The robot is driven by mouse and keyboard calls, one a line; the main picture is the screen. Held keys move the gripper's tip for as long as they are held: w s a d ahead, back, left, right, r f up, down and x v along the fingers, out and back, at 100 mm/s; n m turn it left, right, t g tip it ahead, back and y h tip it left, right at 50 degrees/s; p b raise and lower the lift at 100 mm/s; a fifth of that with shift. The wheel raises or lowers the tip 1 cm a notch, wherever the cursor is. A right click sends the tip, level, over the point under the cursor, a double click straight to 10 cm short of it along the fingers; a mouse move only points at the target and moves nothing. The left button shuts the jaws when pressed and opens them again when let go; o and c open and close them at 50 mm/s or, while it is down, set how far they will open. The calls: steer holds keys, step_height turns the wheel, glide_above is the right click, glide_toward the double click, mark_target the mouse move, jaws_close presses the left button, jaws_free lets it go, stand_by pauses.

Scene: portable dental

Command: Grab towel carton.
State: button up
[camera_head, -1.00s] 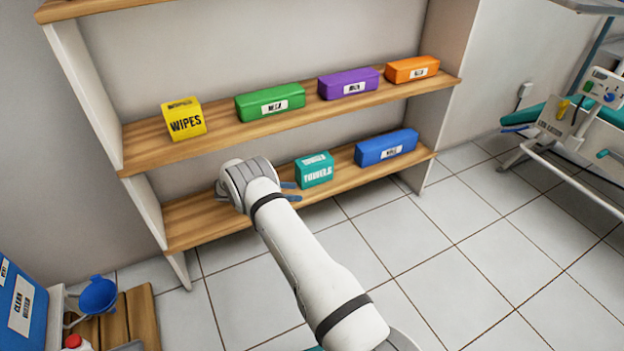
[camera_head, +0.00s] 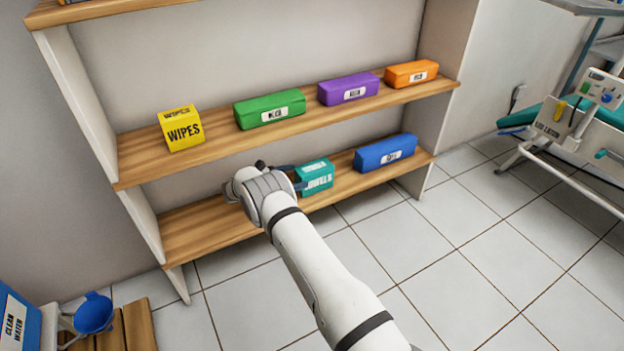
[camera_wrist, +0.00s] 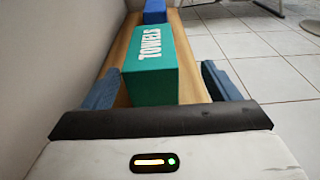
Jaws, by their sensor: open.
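The towel carton (camera_head: 316,176) is a teal box with white "TOWELS" lettering on the lower shelf. In the wrist view the carton (camera_wrist: 150,75) lies ahead, its near end reaching between the two blue fingers. My gripper (camera_wrist: 163,88) is open, one finger on each side of the carton, with gaps showing on both sides. In the head view my gripper (camera_head: 288,176) is at the carton's left end, partly hidden by my wrist.
A blue box (camera_head: 385,153) lies beyond the carton on the lower shelf (camera_head: 195,232). The upper shelf (camera_head: 225,136) overhead holds a yellow wipes box (camera_head: 182,130), a green box (camera_head: 270,109), a purple box (camera_head: 348,88) and an orange box (camera_head: 411,73). The floor in front is clear.

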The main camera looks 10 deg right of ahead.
mark_target(311, 169)
steer(key=b+x, duration=0.1)
steer(key=x, duration=0.1)
steer(key=b+x, duration=0.1)
steer(key=x, duration=0.1)
steer(key=b+x, duration=0.1)
steer(key=x, duration=0.1)
steer(key=shift+w+a, duration=0.15)
steer(key=shift+w, duration=0.15)
steer(key=shift+w+d+r, duration=0.1)
steer(key=shift+w+d, duration=0.05)
steer(key=shift+d, duration=0.3)
steer(key=c, duration=1.1)
steer(key=shift+c, duration=0.3)
steer(key=shift+r, duration=0.15)
